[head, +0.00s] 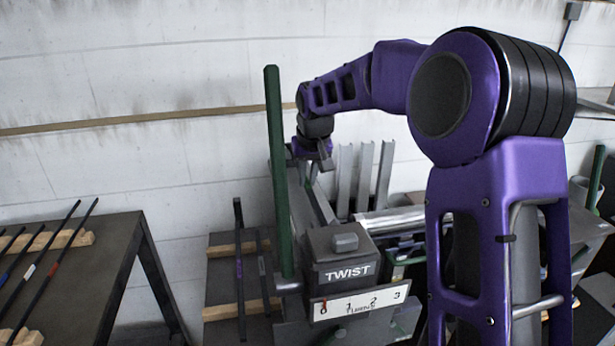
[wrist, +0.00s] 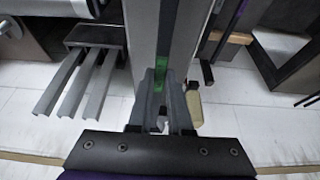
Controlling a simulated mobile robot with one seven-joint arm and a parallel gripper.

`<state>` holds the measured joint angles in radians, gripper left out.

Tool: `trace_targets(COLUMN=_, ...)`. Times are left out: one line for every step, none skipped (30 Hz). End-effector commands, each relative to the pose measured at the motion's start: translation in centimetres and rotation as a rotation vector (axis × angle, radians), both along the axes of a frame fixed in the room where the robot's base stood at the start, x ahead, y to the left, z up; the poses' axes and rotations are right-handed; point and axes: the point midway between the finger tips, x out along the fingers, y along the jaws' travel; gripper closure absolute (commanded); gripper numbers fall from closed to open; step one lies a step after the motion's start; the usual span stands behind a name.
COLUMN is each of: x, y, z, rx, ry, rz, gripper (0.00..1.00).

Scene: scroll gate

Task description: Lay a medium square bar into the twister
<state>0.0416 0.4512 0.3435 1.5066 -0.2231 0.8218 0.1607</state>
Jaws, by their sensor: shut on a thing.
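The twister (head: 345,265) is a grey machine with a "TWIST" box and a 0-to-3 dial. A green lever (head: 278,170) stands upright at its left side. My gripper (head: 322,160) reaches down over the far part of the twister. In the wrist view, its two fingers (wrist: 166,95) are shut on a slim dark bar (wrist: 181,35) with a green mark between the fingertips. The bar runs away over or along the twister's grey bed (wrist: 145,35); I cannot tell whether it touches. My palm hides the near part.
A dark table (head: 100,230) at the left holds several thin bars on wooden rests. A low rack (head: 222,265) with two dark bars stands left of the twister. Grey upright profiles (head: 365,175) stand behind it, near the wall; they also show in the wrist view (wrist: 80,85).

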Motion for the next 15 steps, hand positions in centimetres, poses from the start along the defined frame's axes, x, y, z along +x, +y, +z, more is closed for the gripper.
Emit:
trace_targets(x=0.06, y=0.03, z=0.07, rx=0.001, ry=-0.004, rz=0.000, gripper=1.00)
trace_targets(x=0.06, y=0.03, z=0.04, rx=0.001, ry=-0.004, rz=0.000, gripper=1.00)
trace_targets(x=0.06, y=0.03, z=0.00, rx=0.001, ry=-0.004, rz=0.000, gripper=1.00)
trace_targets(x=0.06, y=0.03, z=-0.04, rx=0.001, ry=-0.004, rz=0.000, gripper=1.00)
trace_targets(x=0.06, y=0.03, z=-0.08, rx=0.001, ry=-0.004, rz=0.000, gripper=1.00)
trace_targets(x=0.07, y=0.03, z=-0.05, rx=0.001, ry=-0.004, rz=0.000, gripper=0.79)
trace_targets(x=0.06, y=0.03, z=-0.04, rx=0.001, ry=-0.004, rz=0.000, gripper=0.74)
trace_targets(x=0.06, y=0.02, z=-0.05, rx=0.001, ry=-0.004, rz=0.000, gripper=0.68)
trace_targets(x=0.05, y=0.03, z=-0.06, rx=0.001, ry=-0.003, rz=0.000, gripper=0.61)
trace_targets(x=0.04, y=0.02, z=-0.09, rx=0.001, ry=-0.003, rz=0.000, gripper=0.56)
trace_targets(x=0.04, y=0.03, z=-0.10, rx=0.000, ry=-0.002, rz=0.000, gripper=0.50)
trace_targets(x=0.03, y=0.02, z=-0.11, rx=0.000, ry=-0.002, rz=0.000, gripper=0.48)
trace_targets(x=0.03, y=0.02, z=-0.13, rx=0.000, ry=-0.002, rz=0.000, gripper=0.48)
trace_targets(x=0.02, y=0.01, z=-0.14, rx=0.000, ry=-0.001, rz=0.000, gripper=0.48)
trace_targets(x=0.01, y=0.01, z=-0.14, rx=0.000, ry=-0.001, rz=0.000, gripper=0.48)
